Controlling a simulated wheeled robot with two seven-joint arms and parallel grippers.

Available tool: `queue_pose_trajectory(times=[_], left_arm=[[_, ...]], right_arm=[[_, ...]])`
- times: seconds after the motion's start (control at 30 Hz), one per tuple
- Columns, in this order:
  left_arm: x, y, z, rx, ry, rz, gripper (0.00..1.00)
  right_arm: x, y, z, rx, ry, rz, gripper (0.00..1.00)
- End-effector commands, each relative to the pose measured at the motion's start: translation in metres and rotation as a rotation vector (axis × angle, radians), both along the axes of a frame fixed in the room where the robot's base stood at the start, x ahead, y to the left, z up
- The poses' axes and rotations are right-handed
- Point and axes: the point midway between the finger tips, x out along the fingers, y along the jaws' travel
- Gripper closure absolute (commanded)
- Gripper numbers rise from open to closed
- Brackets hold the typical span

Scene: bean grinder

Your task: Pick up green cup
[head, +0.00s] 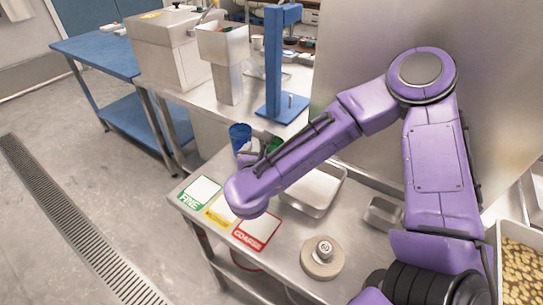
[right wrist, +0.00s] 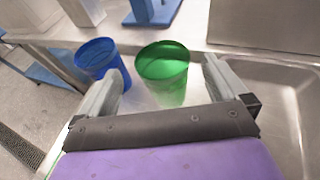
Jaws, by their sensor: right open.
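The green cup (right wrist: 166,80) stands upright on the metal table in the right wrist view. In the head view only a sliver of the green cup (head: 275,144) shows behind my right arm. My right gripper (right wrist: 163,68) is open and empty, with one finger to each side of the cup in the picture. The cup appears ahead of the palm, and I see no finger touching it. In the head view the right gripper is mostly hidden behind my purple wrist. My left gripper is not in view.
A blue cup (right wrist: 98,60) stands left of the green cup, close by the left finger; it also shows in the head view (head: 240,131). A metal tray (head: 318,206) lies to the right. FINE and COARSE (head: 257,230) cards lie at the table's front left edge. A blue stand (head: 273,60) is behind.

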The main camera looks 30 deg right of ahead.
Motion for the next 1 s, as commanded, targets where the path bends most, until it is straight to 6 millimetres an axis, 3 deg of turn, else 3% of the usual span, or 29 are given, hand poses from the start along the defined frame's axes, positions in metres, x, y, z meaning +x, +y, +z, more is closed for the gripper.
queue_pose_trajectory(times=[0.37, 0.63, 0.67, 0.8, 1.0], left_arm=[[0.000, 0.000, 0.019, 0.000, 0.000, 0.000, 0.57], [0.000, 0.000, 0.018, 0.000, 0.000, 0.000, 0.57], [0.000, 0.000, 0.018, 0.000, 0.000, 0.000, 0.57], [0.000, 0.000, 0.018, 0.000, 0.000, 0.000, 0.57], [0.000, 0.000, 0.018, 0.000, 0.000, 0.000, 0.57]], right_arm=[[0.036, -0.042, -0.012, -0.001, 0.002, -0.004, 0.00], [0.040, -0.047, -0.014, 0.000, -0.001, -0.002, 0.00], [0.040, -0.047, -0.014, 0.000, -0.001, -0.002, 0.06], [0.040, -0.047, -0.014, -0.001, 0.000, -0.002, 0.52], [0.039, -0.047, -0.014, 0.000, -0.001, -0.002, 0.55]])
